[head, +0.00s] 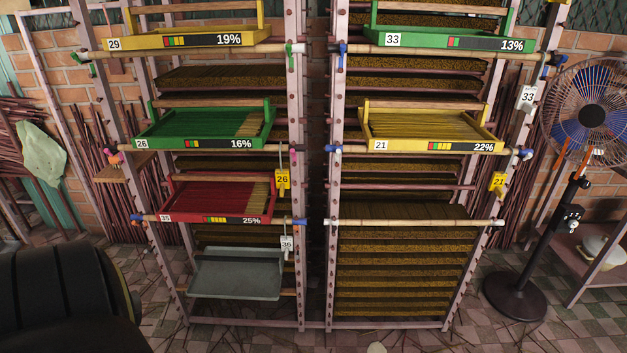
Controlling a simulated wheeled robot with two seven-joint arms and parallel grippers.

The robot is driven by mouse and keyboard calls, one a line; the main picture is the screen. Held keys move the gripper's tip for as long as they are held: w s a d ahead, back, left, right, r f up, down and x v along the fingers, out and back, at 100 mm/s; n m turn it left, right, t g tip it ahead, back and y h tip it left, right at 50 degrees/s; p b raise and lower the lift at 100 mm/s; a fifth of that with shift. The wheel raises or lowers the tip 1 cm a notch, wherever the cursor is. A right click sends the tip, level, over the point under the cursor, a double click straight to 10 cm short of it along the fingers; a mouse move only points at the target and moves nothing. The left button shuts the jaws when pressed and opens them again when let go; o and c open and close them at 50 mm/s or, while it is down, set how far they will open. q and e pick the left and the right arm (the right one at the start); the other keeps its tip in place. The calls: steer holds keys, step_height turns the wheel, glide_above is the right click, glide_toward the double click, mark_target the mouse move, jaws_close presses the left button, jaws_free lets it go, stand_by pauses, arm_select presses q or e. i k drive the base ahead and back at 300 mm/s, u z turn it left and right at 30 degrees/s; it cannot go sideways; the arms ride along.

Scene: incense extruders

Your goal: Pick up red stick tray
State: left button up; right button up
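The red stick tray (180,216) sits on the left rack, on a bamboo rail below the green tray. It holds red sticks, with some tan ones toward its right side. Its front label reads 25%, and a white tag at its left end carries a number too small to read surely. It appears level and nothing touches it from the front. Neither of my grippers shows in the head view. A dark rounded shape at the lower left does not show any gripper fingers.
Green tray 26 (147,143) is above the red tray, and an empty grey tray (237,280) is below. Yellow tray 21 (388,146) is on the right rack. Yellow tag 26 (282,183) hangs nearby. A standing fan (588,115) is at right. Floor clutter lies in front.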

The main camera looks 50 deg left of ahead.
mark_target(235, 197)
steer(key=z, duration=0.7)
steer(key=k, duration=1.35)
steer(key=u, duration=1.85)
steer(key=i, duration=0.15)
steer(key=z, duration=0.1)
